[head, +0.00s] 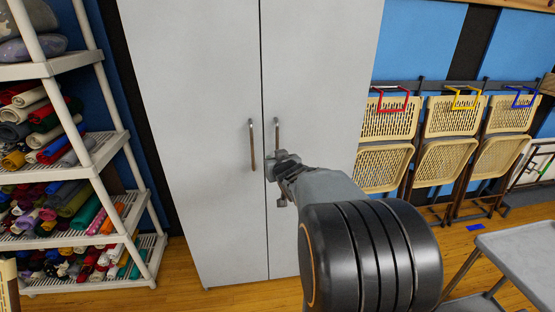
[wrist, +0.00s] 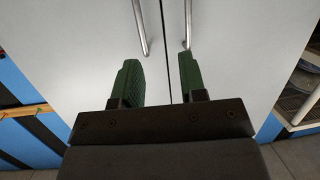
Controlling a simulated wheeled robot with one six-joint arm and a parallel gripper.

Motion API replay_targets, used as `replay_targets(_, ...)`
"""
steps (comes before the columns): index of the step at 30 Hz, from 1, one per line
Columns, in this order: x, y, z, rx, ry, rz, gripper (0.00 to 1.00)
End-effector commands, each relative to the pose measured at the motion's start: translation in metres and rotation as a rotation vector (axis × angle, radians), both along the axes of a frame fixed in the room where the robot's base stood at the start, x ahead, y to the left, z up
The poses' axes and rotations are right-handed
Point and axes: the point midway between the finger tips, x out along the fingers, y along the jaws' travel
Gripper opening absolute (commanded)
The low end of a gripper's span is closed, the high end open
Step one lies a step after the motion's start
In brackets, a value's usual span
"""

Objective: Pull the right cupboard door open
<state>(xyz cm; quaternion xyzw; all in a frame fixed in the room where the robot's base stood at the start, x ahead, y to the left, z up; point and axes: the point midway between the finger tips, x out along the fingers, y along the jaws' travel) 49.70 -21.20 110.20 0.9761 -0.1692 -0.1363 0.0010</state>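The tall grey cupboard has its right door (head: 315,80) shut, level with the left door (head: 200,80), with a thin dark seam between them. The right door's upright bar handle (head: 277,132) shows above my gripper (head: 276,162), which hides its lower part. In the wrist view the picture is turned over, so the right door's handle (wrist: 141,28) is on the left. My gripper (wrist: 160,82) has its green fingers apart with nothing between them. The handle's end is just beyond the fingertips; I cannot tell if they touch.
The left door's handle (head: 252,146) is close beside my gripper. A white shelf rack (head: 100,155) with fabric rolls stands left. Folding chairs (head: 450,120) hang on the blue wall at right. A grey table (head: 520,250) stands at lower right. Wooden floor shows in front of the cupboard.

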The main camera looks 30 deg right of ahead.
Motion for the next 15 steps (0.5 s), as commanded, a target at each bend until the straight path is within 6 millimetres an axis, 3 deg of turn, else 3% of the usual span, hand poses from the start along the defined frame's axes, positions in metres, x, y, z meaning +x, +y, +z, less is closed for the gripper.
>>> replay_targets(1, 0.005, -0.019, -0.02, -0.008, -0.05, 0.002, 0.38)
replay_targets(6, 0.013, -0.052, -0.035, -0.027, -0.195, 0.049, 0.38)
replay_targets(11, 0.018, -0.066, -0.04, -0.031, -0.259, 0.082, 0.38)
replay_targets(15, 0.033, -0.071, -0.04, -0.03, -0.273, 0.091, 0.38)
